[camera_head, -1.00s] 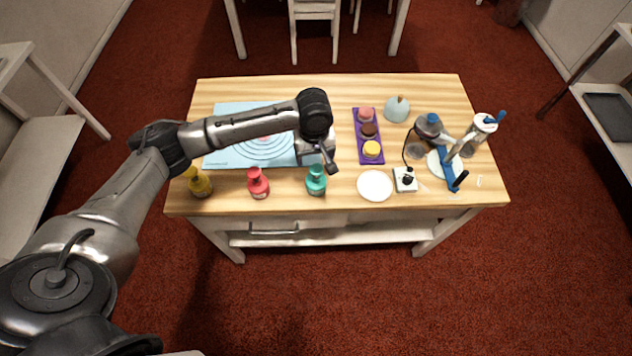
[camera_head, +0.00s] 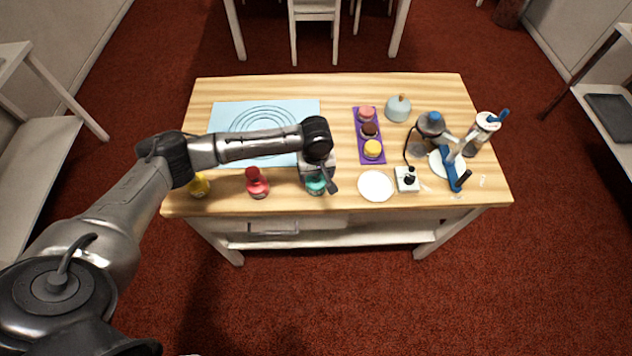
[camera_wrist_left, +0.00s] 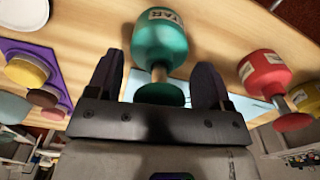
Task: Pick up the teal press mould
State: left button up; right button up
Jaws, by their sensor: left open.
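The teal press mould (camera_head: 314,187) stands at the table's front edge, partly covered by my left gripper (camera_head: 323,178) in the head view. In the left wrist view the teal press mould (camera_wrist_left: 160,38) shows its round body with a white label, a thin neck and a round knob. My left gripper is open, with one finger (camera_wrist_left: 108,75) on each side of the mould's neck and knob. Gaps show between the fingers and the mould, and nothing is gripped. My right gripper is not in view.
A red press mould (camera_head: 257,184) stands to the left, and a yellow one (camera_head: 200,186) farther left, partly behind my arm. A white plate (camera_head: 376,186) lies close on the right. A purple tray (camera_head: 369,141) with small cakes and a blue mat (camera_head: 222,122) lie behind.

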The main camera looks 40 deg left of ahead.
pick_arm(q)
jog(key=shift+f, duration=0.1)
jog(key=shift+c, duration=0.4)
grip_shut()
dwell(0.3)
